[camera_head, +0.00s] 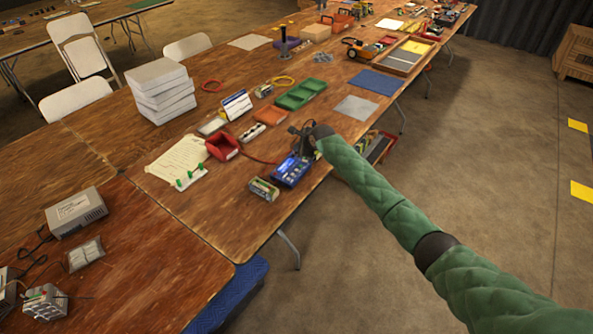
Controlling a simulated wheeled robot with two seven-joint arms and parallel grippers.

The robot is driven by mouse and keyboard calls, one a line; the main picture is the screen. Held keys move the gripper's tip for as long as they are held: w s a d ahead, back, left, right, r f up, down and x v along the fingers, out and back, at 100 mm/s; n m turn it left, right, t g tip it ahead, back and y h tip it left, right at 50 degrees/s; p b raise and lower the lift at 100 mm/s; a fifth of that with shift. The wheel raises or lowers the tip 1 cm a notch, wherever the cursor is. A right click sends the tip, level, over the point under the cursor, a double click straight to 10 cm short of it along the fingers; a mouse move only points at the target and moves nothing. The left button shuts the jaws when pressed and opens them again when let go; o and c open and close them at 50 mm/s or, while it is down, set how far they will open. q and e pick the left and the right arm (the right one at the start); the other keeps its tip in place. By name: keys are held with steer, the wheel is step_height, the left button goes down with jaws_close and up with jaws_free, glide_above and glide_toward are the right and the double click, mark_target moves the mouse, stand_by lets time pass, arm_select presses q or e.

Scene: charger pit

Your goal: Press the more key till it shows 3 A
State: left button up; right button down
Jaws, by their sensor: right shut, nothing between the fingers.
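A blue charger (291,171) with a small lit display sits near the front edge of the long wooden table. Its keys and the number it shows are too small to read. My right gripper (302,147), dark and at the end of the green-sleeved arm, is shut and empty just above the far right part of the charger. I cannot tell whether its tips touch a key. The gripper hides part of the charger's top. My left gripper is not in view.
A battery pack (264,189) lies left of the charger, and a red bin (222,146) stands behind it. A grey mat (356,108) and a blue mat (377,82) lie further along. The table's front edge (262,238) is close; open floor lies right.

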mark_target(297, 170)
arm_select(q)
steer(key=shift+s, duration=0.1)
arm_select(e)
steer(key=shift+f+m, duration=0.15)
steer(key=shift+m, duration=0.75)
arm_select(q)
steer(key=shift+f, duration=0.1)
arm_select(e)
step_height(297, 170, down, 4)
steer(key=b, duration=0.4)
step_height(297, 170, down, 3)
steer(key=b, duration=0.2)
steer(key=shift+f+b, duration=0.1)
steer(key=shift+b, duration=0.25)
steer(key=shift+f, duration=0.7)
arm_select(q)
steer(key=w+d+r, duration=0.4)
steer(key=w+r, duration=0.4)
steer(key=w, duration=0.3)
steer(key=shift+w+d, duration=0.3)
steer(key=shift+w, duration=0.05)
arm_select(e)
steer(key=shift+f, duration=0.1)
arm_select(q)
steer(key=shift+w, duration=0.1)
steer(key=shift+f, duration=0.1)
